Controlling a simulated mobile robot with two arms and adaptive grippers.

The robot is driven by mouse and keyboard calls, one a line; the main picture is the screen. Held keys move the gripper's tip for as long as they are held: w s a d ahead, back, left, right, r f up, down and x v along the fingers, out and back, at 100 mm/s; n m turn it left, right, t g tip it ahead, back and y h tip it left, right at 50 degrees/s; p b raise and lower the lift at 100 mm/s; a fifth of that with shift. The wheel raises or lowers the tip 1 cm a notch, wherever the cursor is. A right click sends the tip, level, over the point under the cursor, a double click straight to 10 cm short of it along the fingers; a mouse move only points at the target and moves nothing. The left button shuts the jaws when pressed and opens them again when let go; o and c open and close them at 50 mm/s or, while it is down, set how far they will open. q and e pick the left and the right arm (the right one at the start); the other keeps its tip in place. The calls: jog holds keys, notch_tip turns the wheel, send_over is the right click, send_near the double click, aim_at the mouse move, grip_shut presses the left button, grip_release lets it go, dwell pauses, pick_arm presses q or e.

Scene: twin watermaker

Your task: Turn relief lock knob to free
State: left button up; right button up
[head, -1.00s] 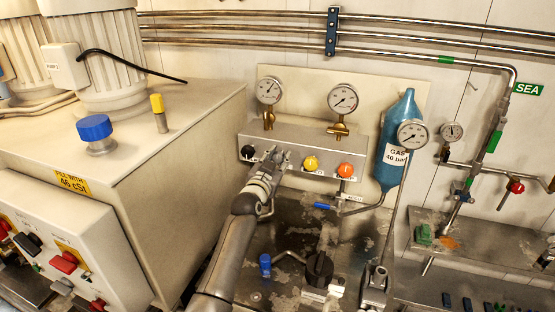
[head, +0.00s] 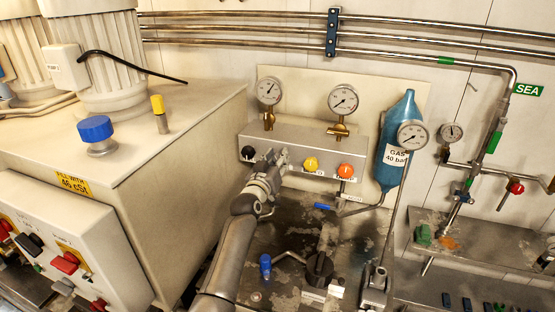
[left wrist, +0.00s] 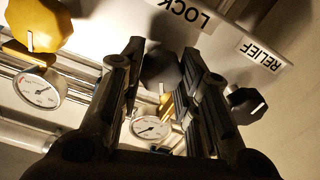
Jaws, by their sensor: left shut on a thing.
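The relief lock knob (left wrist: 160,66) is a dark knob beneath the label "LOCK" in the left wrist view, which shows the panel upside down. My left gripper (left wrist: 162,62) is shut on it, one finger on each side. In the head view my left gripper (head: 276,157) reaches the front of the grey valve box (head: 330,146) and hides this knob. My right gripper is not in view.
A yellow knob (head: 311,164) and an orange knob (head: 346,171) sit right of my gripper on the same box. Two gauges (head: 268,91) (head: 343,99) stand above it. A blue gas bottle (head: 398,140) is at its right, a large beige tank (head: 165,190) at its left.

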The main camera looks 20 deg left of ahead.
pick_arm(q)
jog(key=n, duration=0.6)
jog(key=shift+a+p, duration=0.1)
jog(key=shift+p, duration=0.2)
jog(key=n, duration=0.6)
jog(key=shift+f+p, duration=0.15)
jog(key=shift+p, duration=0.15)
jog(key=o, duration=1)
